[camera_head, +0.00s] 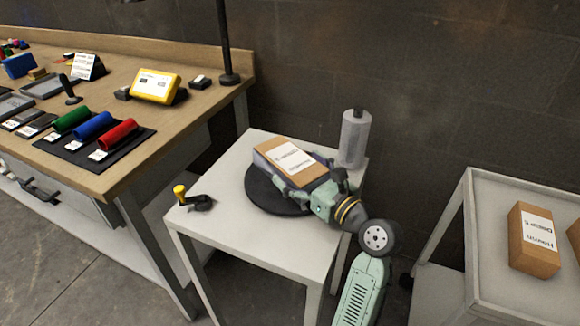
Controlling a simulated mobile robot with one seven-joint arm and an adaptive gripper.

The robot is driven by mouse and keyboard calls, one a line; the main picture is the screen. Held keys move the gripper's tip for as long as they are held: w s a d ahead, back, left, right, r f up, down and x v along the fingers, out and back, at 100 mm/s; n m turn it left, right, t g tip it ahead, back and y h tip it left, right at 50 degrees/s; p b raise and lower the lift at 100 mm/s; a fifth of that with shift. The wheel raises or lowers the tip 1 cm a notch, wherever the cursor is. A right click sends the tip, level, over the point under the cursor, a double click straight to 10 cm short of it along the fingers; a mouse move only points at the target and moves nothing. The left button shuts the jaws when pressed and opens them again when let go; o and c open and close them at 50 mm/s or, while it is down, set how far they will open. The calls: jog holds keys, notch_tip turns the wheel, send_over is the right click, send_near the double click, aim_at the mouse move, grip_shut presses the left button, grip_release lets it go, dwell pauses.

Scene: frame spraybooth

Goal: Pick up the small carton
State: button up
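A small brown carton (285,158) with a white label on its upper face is at the black round disc (268,199) on the small white table. My gripper (303,176) is at the carton's right end, with its fingers along the carton's far and near sides. The carton lies between the fingers. I cannot tell whether the fingers press on it or stand slightly apart. The carton's underside is hidden, so I cannot tell whether it rests on the disc.
A grey cylinder (354,138) stands at the table's back corner. A yellow-topped black tool (190,198) lies at its left. A workbench (150,150) with coloured rolls is on the left. A white cart (490,215) on the right bears another labelled carton (533,240) and part of one more.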

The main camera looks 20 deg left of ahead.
jog(key=c, duration=1.3)
jog(key=shift+r, duration=0.25)
jog(key=shift+c, duration=0.2)
